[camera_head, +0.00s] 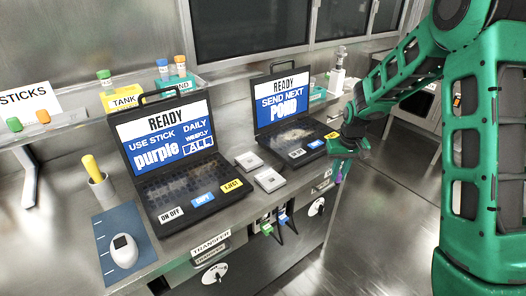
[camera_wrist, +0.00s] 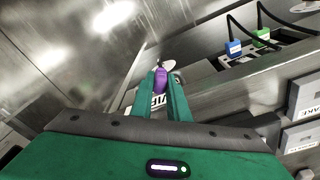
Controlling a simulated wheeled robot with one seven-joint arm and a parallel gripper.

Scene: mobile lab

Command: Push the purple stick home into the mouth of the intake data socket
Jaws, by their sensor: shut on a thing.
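The purple stick (camera_wrist: 161,80) is clamped between the two green fingers of my gripper (camera_wrist: 160,76) in the wrist view. In the head view my gripper (camera_head: 341,160) hangs off the right front corner of the bench, with a small bit of the purple stick (camera_head: 338,178) showing below it. The stick is in the air, apart from the bench front as far as I can see. I cannot make out the intake socket's mouth in either view; a partly hidden white label lies behind my fingers in the wrist view.
A blue plug (camera_head: 283,218) and a green plug (camera_head: 266,228) with black cables stick out of the bench front. Two laptops (camera_head: 180,150) (camera_head: 290,110) stand on the bench; the left screen reads "USE STICK purple". Open floor lies to the right.

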